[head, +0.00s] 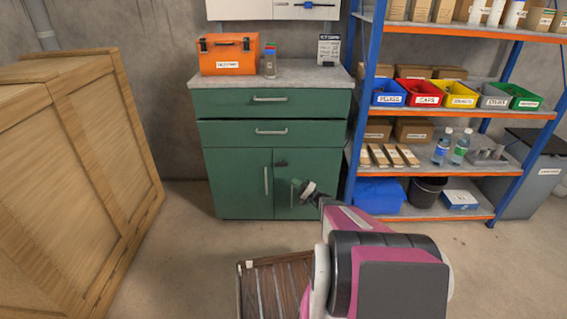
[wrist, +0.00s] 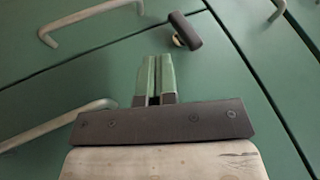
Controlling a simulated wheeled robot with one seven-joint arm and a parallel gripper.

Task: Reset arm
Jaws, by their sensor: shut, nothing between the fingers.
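My gripper (wrist: 155,80) is shut and empty in the wrist view, its two fingers side by side. It points at the green cabinet front, and no contact with it can be made out. In the head view my arm reaches forward from the lower right, and my gripper (head: 298,186) is in front of the right door of the green cabinet (head: 235,185). A bar handle (wrist: 90,20) shows at the upper left of the wrist view, and a dark knob-like latch (wrist: 186,31) is beyond the fingertips. The latch (head: 281,163) also shows near the door tops.
An orange toolbox (head: 229,54) and bottles (head: 270,62) stand on the cabinet top. The lower drawer (head: 225,132) sticks out slightly. A shelf rack (head: 470,117) with coloured bins stands right. A large wooden crate (head: 70,160) stands left. Floor (head: 190,240) before the cabinet is partly clear.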

